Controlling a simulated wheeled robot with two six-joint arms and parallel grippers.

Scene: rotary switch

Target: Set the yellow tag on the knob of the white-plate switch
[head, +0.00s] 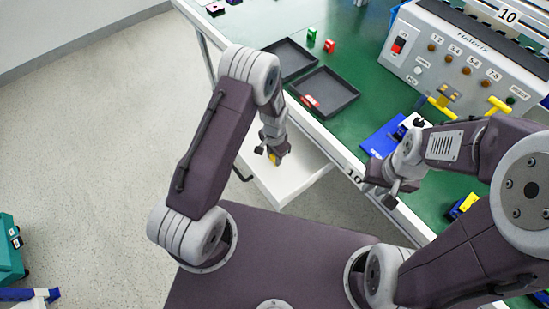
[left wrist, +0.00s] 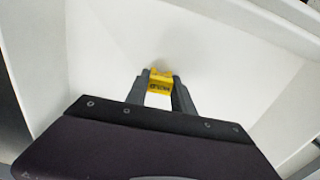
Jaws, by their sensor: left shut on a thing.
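The yellow tag (left wrist: 160,82) is a small yellow piece with dark lettering, held between the fingertips of my left gripper (left wrist: 157,92) in the left wrist view. In the head view the left gripper (head: 271,155) points down over an open white drawer (head: 290,180), with a bit of yellow at its tips. My right gripper (head: 386,192) hangs near the table's front edge; its finger gap is not clear. I cannot make out a white-plate switch for certain; a small white-and-dark item (head: 413,124) lies partly hidden behind the right arm.
A grey control panel (head: 450,60) with yellow handles stands at the back right of the green table. Two dark trays (head: 325,92) lie near its left edge, a red part in one.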

